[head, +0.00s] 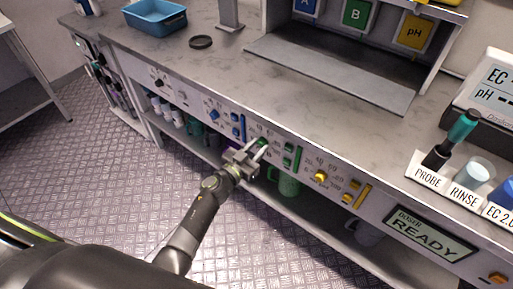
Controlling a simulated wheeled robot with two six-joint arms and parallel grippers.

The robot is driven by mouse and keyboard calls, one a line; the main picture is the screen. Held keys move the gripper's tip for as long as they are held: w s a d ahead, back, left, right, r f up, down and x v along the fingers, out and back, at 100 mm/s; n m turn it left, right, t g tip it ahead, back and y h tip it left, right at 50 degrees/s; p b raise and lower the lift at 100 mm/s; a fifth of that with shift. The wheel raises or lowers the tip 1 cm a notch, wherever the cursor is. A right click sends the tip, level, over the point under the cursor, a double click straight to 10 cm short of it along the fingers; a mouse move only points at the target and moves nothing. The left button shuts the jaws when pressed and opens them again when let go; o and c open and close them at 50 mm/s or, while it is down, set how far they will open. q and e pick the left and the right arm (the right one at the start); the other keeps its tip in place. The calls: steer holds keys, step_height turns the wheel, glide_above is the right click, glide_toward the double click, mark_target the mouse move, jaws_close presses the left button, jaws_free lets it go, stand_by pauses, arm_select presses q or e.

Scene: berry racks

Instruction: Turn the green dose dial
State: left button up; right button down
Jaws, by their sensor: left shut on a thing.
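The green dose dial (262,142) is on the front panel of the bench, between the blue controls and the yellow ones. My left gripper (260,150) is at the panel with its fingers around the dial, shut on it. The fingers and wrist hide part of the dial and its lower scale marks, so I cannot read its setting. My right gripper is not in view.
A blue dial (213,115) is left of the green one and a yellow dial (320,177) right of it. Green buttons (288,161) sit close beside my gripper. A display (430,234) reads "READY". A shelf with a green jug (290,185) is below.

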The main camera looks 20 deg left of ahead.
arm_select(q)
steer(key=m, duration=0.3)
steer(key=shift+p, duration=0.4)
steer(key=m, duration=0.4)
steer(key=shift+m, duration=0.4)
steer(key=m, duration=0.4)
steer(key=shift+m, duration=0.3)
steer(key=m, duration=0.4)
steer(key=shift+m+b, duration=0.4)
steer(key=shift+f, duration=0.1)
steer(key=o, duration=1)
steer(key=shift+c, duration=0.2)
